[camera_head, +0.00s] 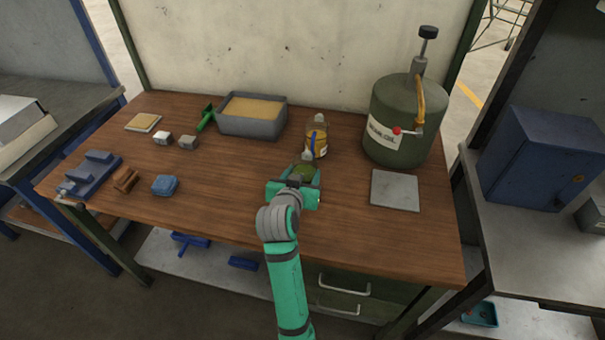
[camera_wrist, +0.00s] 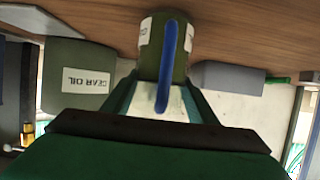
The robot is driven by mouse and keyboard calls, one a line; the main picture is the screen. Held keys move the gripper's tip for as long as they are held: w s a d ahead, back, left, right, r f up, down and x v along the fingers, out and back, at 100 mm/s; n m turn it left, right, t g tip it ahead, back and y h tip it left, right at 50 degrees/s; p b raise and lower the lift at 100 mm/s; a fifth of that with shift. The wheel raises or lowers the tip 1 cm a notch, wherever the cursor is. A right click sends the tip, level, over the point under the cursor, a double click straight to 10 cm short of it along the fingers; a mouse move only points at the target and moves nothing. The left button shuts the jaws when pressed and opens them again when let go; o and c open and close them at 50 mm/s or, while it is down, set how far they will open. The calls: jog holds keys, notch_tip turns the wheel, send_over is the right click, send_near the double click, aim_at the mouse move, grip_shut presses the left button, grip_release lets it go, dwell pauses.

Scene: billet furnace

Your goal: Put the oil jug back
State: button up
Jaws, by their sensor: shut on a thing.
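The oil jug (camera_head: 316,140) is a small amber and olive cylinder with a white label and a blue handle. It is in the middle of the wooden workbench, left of the large green gear oil drum. In the wrist view the jug (camera_wrist: 153,60) appears upside down, with its blue handle towards me. My gripper (camera_head: 305,172) is at the near side of the jug and is shut on it at the handle. My gripper (camera_wrist: 165,105) also shows in the wrist view, its fingers on either side of the handle. I cannot tell whether the jug touches the bench.
The gear oil drum (camera_head: 398,125) with a pump stands at the back right. A grey plate (camera_head: 395,190) lies bare in front of it. A grey bin of sand (camera_head: 250,128) and a green scoop (camera_head: 206,118) are behind left. Small blocks lie further left. The bench front is clear.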

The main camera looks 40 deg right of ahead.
dwell(0.3)
jog(key=o, duration=1.4)
jog(key=shift+f, duration=0.1)
jog(key=v, duration=1.2)
jog(key=shift+s, duration=0.1)
